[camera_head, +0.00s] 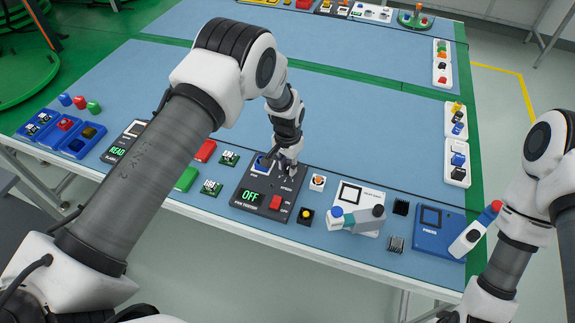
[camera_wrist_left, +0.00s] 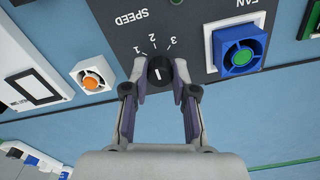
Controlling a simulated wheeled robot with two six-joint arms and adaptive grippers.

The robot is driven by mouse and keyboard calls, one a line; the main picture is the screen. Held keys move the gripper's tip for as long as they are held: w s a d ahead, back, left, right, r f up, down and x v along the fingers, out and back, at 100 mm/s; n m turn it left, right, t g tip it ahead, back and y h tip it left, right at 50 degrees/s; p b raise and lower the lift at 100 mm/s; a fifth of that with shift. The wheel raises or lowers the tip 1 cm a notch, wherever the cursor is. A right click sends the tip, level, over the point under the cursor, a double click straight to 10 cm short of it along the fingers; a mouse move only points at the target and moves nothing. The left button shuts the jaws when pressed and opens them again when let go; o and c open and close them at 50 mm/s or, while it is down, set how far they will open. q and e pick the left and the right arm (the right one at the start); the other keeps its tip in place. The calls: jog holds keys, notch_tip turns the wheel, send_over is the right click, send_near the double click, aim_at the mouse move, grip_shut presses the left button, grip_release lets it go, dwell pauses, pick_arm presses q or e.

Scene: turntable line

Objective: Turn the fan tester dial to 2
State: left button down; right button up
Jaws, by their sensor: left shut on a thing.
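The fan tester (camera_head: 240,190) is a dark panel at the table's near edge, with a green OFF display (camera_head: 250,196) and a red switch (camera_head: 276,203). Its black SPEED dial (camera_wrist_left: 160,71) shows in the left wrist view, beside the printed numbers 1, 2 and 3. The dial's white mark is roughly upright in that view, toward the 2; its exact setting is hard to tell. My left gripper (camera_head: 287,169) is shut on the dial, one finger on each side (camera_wrist_left: 160,80). A blue fan with a green hub (camera_wrist_left: 240,57) sits in the tester. My right gripper is out of view.
An orange-button block (camera_head: 318,182) and a yellow-button block (camera_head: 305,216) stand right of the tester. A white scale (camera_head: 371,199) and a blue press (camera_head: 440,222) lie farther right. Green boards and blocks are to the left. The table (camera_head: 350,125) behind is clear.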

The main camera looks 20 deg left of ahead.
pick_arm(q)
jog(key=shift+f, duration=0.1)
jog(key=c, duration=1)
grip_release()
jog(key=shift+o, duration=0.4)
jog(key=shift+w+d+f, duration=0.1)
jog(key=shift+w, duration=0.1)
notch_tip(320, 180, up, 12)
